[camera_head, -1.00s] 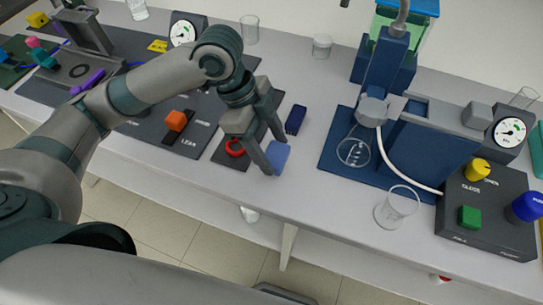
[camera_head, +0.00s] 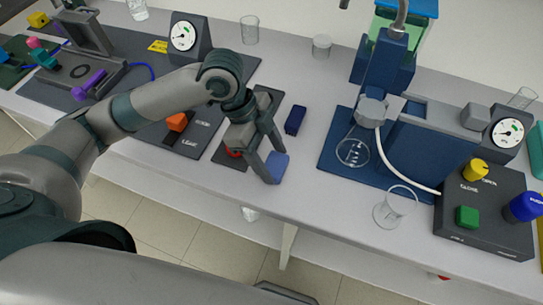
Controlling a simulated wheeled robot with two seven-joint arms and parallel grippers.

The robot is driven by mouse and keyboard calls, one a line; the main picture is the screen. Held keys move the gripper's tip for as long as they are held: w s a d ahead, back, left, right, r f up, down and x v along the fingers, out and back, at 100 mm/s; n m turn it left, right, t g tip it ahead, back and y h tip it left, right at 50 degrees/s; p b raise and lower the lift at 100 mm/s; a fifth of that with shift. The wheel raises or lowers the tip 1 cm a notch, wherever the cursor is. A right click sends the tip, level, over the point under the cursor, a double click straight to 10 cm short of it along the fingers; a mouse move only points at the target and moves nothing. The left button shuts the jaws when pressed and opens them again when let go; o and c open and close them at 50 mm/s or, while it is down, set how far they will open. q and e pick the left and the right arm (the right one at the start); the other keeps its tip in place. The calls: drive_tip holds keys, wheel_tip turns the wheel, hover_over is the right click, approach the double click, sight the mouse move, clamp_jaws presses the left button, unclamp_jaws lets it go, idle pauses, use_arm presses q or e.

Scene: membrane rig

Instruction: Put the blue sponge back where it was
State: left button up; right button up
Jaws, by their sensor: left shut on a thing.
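Whether the sponge touches the table top is hard to tell. A darker blue block (camera_head: 295,120) lies behind the sponge, apart from it. My right gripper is not in view.
A red ring (camera_head: 234,153) is mostly hidden behind my left gripper. An orange knob (camera_head: 177,121) stands on a dark panel to the left. A blue flask stand (camera_head: 330,155), a glass beaker (camera_head: 397,206) and a knob box (camera_head: 490,235) are right.

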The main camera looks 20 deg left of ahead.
use_arm(q)
drive_tip(key=o, duration=0.9)
drive_tip(key=shift+f, duration=0.1)
drive_tip(key=shift+o, duration=0.2)
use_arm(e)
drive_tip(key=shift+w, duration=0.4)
use_arm(q)
drive_tip(key=shift+a+r, duration=0.25)
drive_tip(key=shift+r, duration=0.3)
drive_tip(key=b+v, duration=0.1)
drive_tip(key=v, duration=1)
drive_tip(key=shift+b, duration=0.3)
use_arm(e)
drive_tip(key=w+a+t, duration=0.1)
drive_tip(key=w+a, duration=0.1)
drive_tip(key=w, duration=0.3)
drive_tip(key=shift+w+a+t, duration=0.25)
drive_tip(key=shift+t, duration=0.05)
use_arm(q)
drive_tip(key=shift+d, duration=0.1)
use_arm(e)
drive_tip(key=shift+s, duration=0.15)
